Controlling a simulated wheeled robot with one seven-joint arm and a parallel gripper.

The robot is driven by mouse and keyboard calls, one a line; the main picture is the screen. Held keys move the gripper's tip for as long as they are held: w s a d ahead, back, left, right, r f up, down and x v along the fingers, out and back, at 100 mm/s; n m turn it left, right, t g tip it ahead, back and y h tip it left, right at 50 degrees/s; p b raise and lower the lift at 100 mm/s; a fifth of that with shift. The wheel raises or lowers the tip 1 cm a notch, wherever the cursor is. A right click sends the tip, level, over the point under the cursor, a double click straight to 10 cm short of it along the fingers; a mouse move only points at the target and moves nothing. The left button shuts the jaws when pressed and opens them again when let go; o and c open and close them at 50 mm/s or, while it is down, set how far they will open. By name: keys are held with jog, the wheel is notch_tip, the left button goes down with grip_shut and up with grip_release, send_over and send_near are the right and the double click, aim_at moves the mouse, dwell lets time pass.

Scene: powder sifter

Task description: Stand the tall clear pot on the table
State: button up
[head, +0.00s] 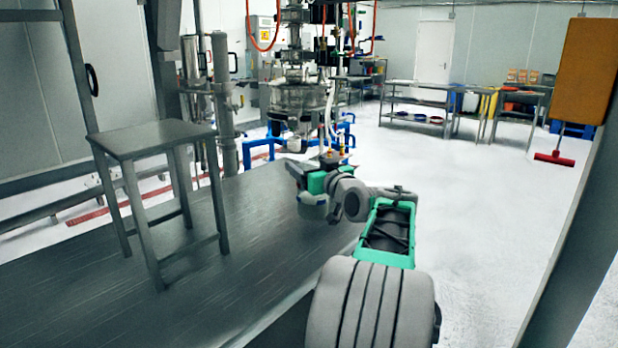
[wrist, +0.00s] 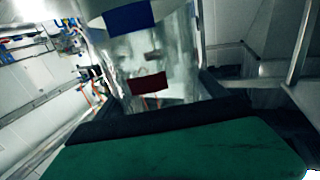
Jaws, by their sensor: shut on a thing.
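The tall clear pot (wrist: 155,55) fills the upper middle of the wrist view. It has a blue patch near the top and a dark red patch lower down, and it looks tilted there. My gripper (wrist: 165,115) is shut on it, and the dark pad and green body hide its lower part. In the head view my gripper (head: 316,182) is small and partly behind my own arm, and I cannot make out the pot clearly. The dark steel table (head: 195,265) spreads across the lower left, and my gripper is near its far right edge.
A small steel stand (head: 165,137) with legs is on the left of the table. Sifter machinery (head: 300,100) with blue framing stands behind. Shelved benches (head: 420,105) are at the back right. The white floor right of my arm is clear.

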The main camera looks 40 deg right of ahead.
jog(key=shift+f, duration=1.45)
jog(key=o, duration=2)
jog(key=v, duration=1.2)
jog(key=shift+s+b, duration=0.1)
jog(key=shift+b, duration=0.2)
